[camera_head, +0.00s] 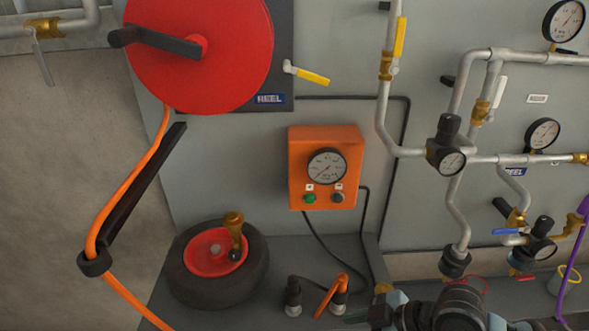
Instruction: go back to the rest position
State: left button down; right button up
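Part of an arm of mine (455,308), dark with grey-green pieces, shows at the bottom edge, right of centre. I take it for my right arm. Its fingertips cannot be made out, so I cannot tell whether its gripper is open or shut. My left gripper is not in view.
The wall carries a red hose reel (205,55), an orange gauge box (325,168) and grey pipes (385,115) with valves. A wheel (215,283) with a brass fitting (233,228) lies on the ledge. Dark fittings (293,297) stand close left of my arm. An orange hose (120,205) hangs left.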

jog(key=s+d+f+m+t+h, duration=0.1)
jog(key=s+f+m+t, duration=0.2)
jog(key=f, duration=0.4)
jog(key=s+d+f+m+t+h, duration=0.1)
jog(key=s+d+f+m+t, duration=0.1)
jog(key=f+m, duration=0.35)
jog(key=s+d+f+m+h, duration=0.1)
jog(key=s+d+f+h, duration=0.1)
jog(key=s+f, duration=0.3)
jog(key=s+d+f+m+h, duration=0.2)
jog(key=s+d+f, duration=0.2)
jog(key=s, duration=0.5)
jog(key=shift+s+d+f+t+h+p, duration=0.25)
jog(key=shift+d+f+t+h+p, duration=0.1)
jog(key=shift+d+t+h+p, duration=0.05)
